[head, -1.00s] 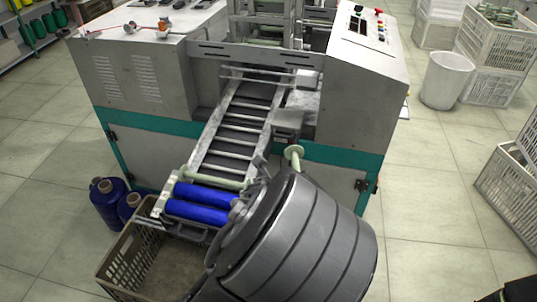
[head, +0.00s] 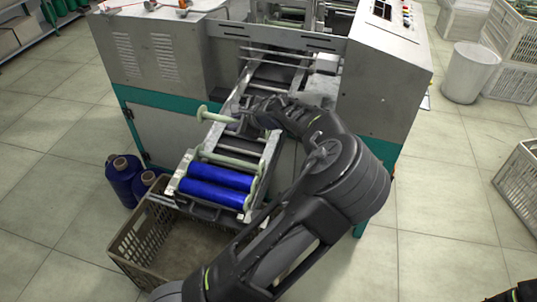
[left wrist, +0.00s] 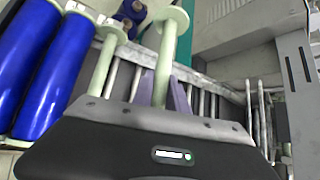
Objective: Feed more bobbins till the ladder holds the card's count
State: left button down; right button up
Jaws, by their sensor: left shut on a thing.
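The ladder (head: 268,148) slopes down from the machine toward me. Two blue wound bobbins (head: 217,183) lie across its lower end. A pale green empty bobbin (head: 230,160) lies just above them. The blue bobbins (left wrist: 38,65) and the empty bobbin (left wrist: 106,62) also show in the left wrist view. My left gripper (head: 246,121) is shut on another pale green bobbin (head: 217,117) and holds it lying crosswise over the ladder, its flanged end sticking out to the left. This held bobbin (left wrist: 164,62) also shows in the left wrist view. The count card is not seen. My right gripper is not in view.
A crate (head: 135,236) stands on the floor below the ladder's end. Dark blue cones (head: 121,178) stand left of it. The grey machine (head: 163,62) rises behind the ladder. A white bin (head: 470,72) and crates stand at the right.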

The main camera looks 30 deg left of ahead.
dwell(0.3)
pick_arm(q)
jog(key=shift+f, duration=2.5)
jog(key=shift+f, duration=2.3)
jog(key=shift+f, duration=0.2)
jog(key=c, duration=1.3)
grip_release()
